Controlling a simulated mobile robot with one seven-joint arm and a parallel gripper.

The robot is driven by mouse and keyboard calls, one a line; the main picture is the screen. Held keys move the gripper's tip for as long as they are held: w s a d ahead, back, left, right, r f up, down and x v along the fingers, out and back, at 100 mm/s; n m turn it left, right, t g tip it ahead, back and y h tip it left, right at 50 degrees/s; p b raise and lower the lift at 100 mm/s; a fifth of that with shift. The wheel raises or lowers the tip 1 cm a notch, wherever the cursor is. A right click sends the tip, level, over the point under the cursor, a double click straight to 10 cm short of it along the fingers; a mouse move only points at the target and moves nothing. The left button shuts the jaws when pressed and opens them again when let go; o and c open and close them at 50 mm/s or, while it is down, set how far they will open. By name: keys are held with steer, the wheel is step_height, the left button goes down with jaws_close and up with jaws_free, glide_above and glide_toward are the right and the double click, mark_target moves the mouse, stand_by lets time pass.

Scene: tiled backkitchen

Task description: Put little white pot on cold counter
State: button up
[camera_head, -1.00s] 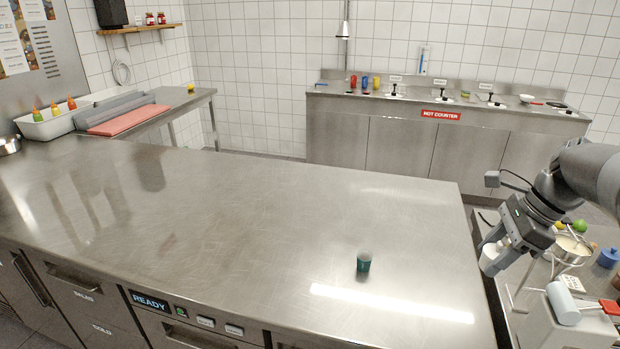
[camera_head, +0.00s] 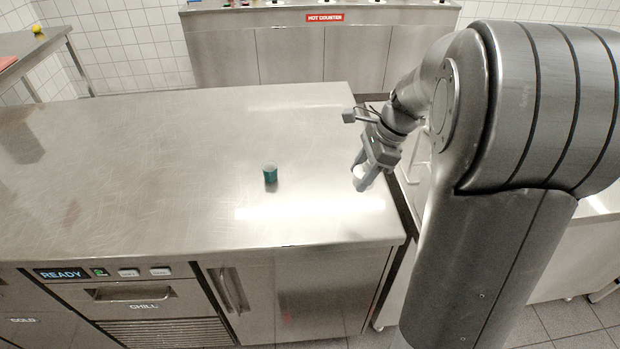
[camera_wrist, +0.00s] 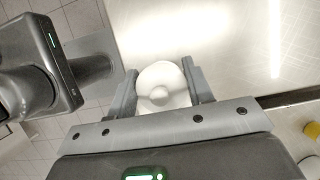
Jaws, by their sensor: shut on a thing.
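The little white pot (camera_wrist: 162,88) sits between the two fingers of my gripper (camera_wrist: 160,82) in the wrist view, its round white top with a knob facing the camera. In the head view my gripper (camera_head: 366,176) is shut on it near the right edge of the steel counter (camera_head: 170,150); the white pot (camera_head: 360,184) shows only in small part there. The counter has a READY display and drawers labelled CHILL and COLD on its front. I cannot tell whether the pot touches the counter.
A small dark green cup (camera_head: 270,174) stands on the counter, left of my gripper. The rest of the top is clear. The hot counter (camera_head: 300,50) stands at the back. A side table with a yellow item (camera_head: 37,28) is at the left.

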glide_above(317, 202)
steer(key=d, duration=0.2)
steer(key=f, duration=0.5)
steer(key=shift+a+f, duration=0.2)
steer(key=shift+a, duration=0.05)
steer(key=shift+f, duration=2)
steer(key=o, duration=1.4)
steer(key=shift+f, duration=0.15)
steer(key=shift+c, duration=0.2)
